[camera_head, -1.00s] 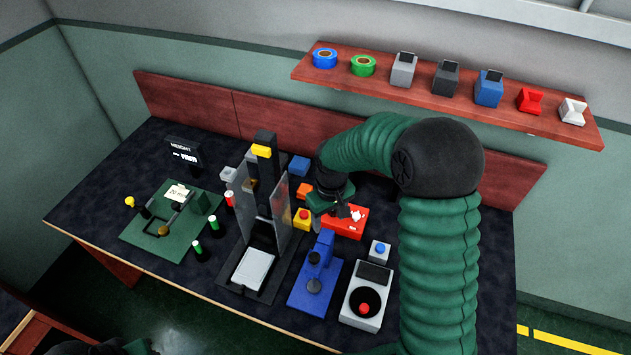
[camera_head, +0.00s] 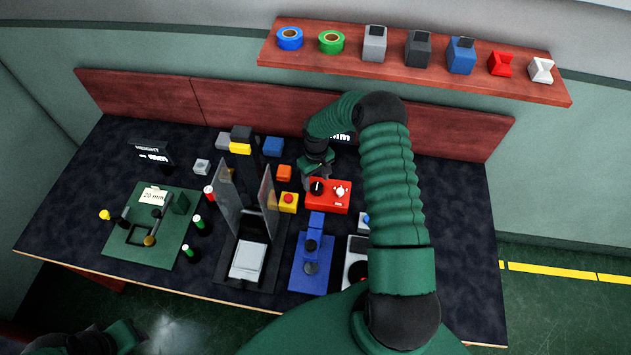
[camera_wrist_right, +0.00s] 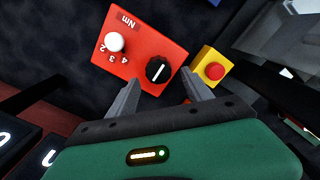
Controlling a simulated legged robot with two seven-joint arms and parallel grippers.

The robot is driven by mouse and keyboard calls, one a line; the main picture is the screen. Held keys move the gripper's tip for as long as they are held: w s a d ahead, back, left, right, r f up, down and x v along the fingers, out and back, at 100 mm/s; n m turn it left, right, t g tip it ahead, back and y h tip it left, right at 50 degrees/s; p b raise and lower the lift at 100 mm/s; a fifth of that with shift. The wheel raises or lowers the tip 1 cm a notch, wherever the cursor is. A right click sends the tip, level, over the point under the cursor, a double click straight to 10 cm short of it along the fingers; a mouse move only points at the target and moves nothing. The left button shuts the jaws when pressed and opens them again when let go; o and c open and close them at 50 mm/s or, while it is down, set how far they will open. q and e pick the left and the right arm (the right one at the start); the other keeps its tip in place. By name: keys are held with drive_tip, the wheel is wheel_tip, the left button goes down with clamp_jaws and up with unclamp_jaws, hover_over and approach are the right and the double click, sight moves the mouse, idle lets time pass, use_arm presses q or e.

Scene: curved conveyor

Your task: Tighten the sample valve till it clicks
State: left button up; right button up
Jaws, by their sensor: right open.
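A red box (camera_head: 328,203) stands toward the back of the bench. It carries a black knob with a white line (camera_head: 317,187) and a white knob (camera_head: 341,191). In the wrist view the white knob (camera_wrist_right: 115,42) sits by a scale with numbers and "Nm". My right gripper (camera_wrist_right: 162,82) is open and empty; its fingertips are close to the black knob (camera_wrist_right: 158,70), one on either side in the picture. Contact cannot be told. A blue fixture (camera_head: 300,277) with dark round parts stands in front of the box. No part is labelled as the sample valve. My left gripper (camera_head: 110,340) is dark and blurred at bottom left.
A yellow box with a red button (camera_head: 288,202) is close beside the red box. A press with clear guards (camera_head: 250,215) stands left of it. A green plate (camera_head: 150,240) lies farther left. A shelf (camera_head: 400,72) hangs behind.

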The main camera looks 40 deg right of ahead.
sight(317, 189)
drive_tip(key=shift+s+d+f, duration=0.1)
drive_tip(key=shift+s+f, duration=0.05)
drive_tip(key=shift+f, duration=0.5)
drive_tip(key=shift+s+f, duration=0.15)
drive_tip(key=shift+f, duration=0.5)
drive_tip(key=shift+w, duration=0.1)
drive_tip(key=c, duration=0.3)
clamp_jaws()
